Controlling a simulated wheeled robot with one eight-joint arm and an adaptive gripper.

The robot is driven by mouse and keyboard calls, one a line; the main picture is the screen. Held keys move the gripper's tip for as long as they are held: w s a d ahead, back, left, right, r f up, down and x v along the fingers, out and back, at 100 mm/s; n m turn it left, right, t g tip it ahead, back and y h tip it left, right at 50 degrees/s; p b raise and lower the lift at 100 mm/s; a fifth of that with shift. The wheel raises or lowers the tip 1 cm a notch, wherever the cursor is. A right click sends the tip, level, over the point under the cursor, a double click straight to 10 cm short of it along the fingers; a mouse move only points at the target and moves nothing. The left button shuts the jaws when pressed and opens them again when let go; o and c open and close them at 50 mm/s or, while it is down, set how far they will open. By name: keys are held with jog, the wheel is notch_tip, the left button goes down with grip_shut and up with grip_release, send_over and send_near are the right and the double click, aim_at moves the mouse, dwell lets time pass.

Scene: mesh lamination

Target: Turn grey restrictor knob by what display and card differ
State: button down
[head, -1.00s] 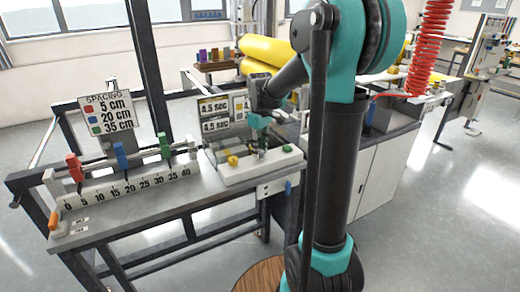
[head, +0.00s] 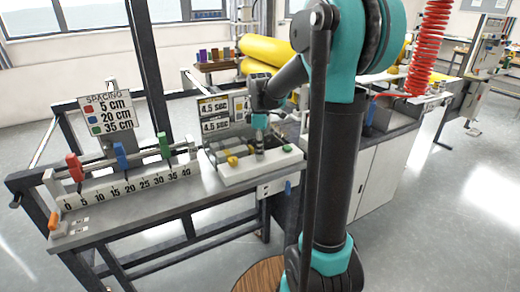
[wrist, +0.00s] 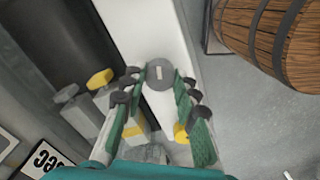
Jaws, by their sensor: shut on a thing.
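The grey restrictor knob (wrist: 160,75), round with a pale line on its top, stands between my fingertips in the wrist view. My gripper (wrist: 162,80) is shut on it, with a green-padded finger on each side. In the head view my gripper (head: 260,138) points down at the white-edged bench unit, and the knob is mostly hidden there. Behind it, an upper panel (head: 213,106) and a lower panel (head: 216,126) both appear to read 4.5 sec. I cannot tell surely which is the display and which is the card.
Yellow knobs (head: 233,161) and a green button (head: 287,148) sit close by on the unit. A spacing rail (head: 130,187) with red, blue and green clamps is at left, below a spacing sign (head: 108,112). A wooden barrel (wrist: 275,35) shows at upper right in the wrist view.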

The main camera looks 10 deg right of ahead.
dwell(0.4)
jog(key=c, duration=1.2)
grip_release()
jog(key=shift+o, duration=0.2)
notch_tip(320, 180, up, 12)
jog(key=s+d+f+m+t, duration=0.2)
jog(key=s+f+m, duration=0.5)
jog(key=s+f, duration=0.4)
jog(key=s+d+f+m+t, duration=0.2)
jog(key=s+f+m, duration=0.5)
jog(key=s+f, duration=0.4)
jog(key=shift+f+m, duration=0.35)
jog(key=shift+m, duration=0.05)
